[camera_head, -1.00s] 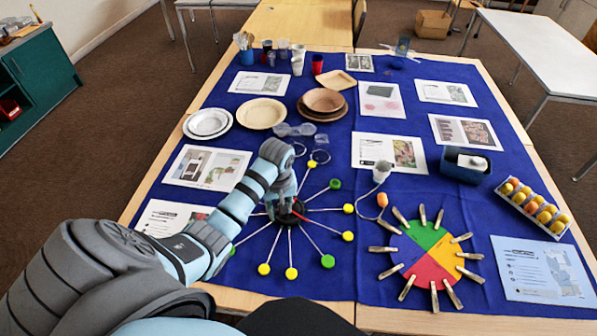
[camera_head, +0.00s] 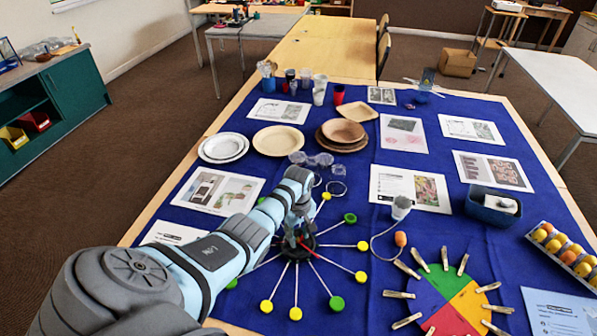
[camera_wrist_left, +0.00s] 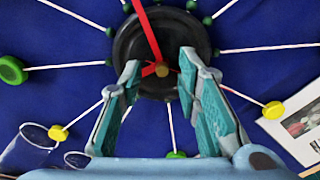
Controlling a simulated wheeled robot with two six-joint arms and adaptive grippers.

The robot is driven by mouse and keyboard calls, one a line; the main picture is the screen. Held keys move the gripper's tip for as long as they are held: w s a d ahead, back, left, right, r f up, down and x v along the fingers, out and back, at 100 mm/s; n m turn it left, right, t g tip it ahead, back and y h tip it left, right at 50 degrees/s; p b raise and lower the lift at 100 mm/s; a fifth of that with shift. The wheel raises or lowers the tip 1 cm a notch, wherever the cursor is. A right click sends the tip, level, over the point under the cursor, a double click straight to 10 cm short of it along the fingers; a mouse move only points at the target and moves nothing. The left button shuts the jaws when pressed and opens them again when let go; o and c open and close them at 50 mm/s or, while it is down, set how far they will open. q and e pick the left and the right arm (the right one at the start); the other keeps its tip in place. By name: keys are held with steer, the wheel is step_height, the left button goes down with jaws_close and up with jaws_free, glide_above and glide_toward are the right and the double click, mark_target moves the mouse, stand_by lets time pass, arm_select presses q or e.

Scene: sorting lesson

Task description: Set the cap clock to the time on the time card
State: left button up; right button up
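The cap clock (camera_head: 306,242) lies on the blue cloth, with a black hub and white spokes ending in yellow and green caps. In the left wrist view the round black hub (camera_wrist_left: 128,45) carries a long red hand (camera_wrist_left: 147,30) pointing up and slightly left. A short red piece lies by the brass-coloured centre pin. My left gripper (camera_head: 297,238) is over the hub. Its two teal fingers (camera_wrist_left: 159,66) are apart, either side of the pin, with nothing clearly held. Whether they touch the hub is unclear. I cannot tell which printed sheet is the time card. My right gripper is out of view.
A coloured disc with clothespins (camera_head: 441,290) lies right of the clock. A small cup (camera_head: 401,207) with a cord stands between them.

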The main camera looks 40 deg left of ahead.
arm_select(q)
steer(key=shift+s+r, duration=0.15)
steer(key=shift+c, duration=0.4)
jaws_close()
steer(key=shift+m, duration=0.3)
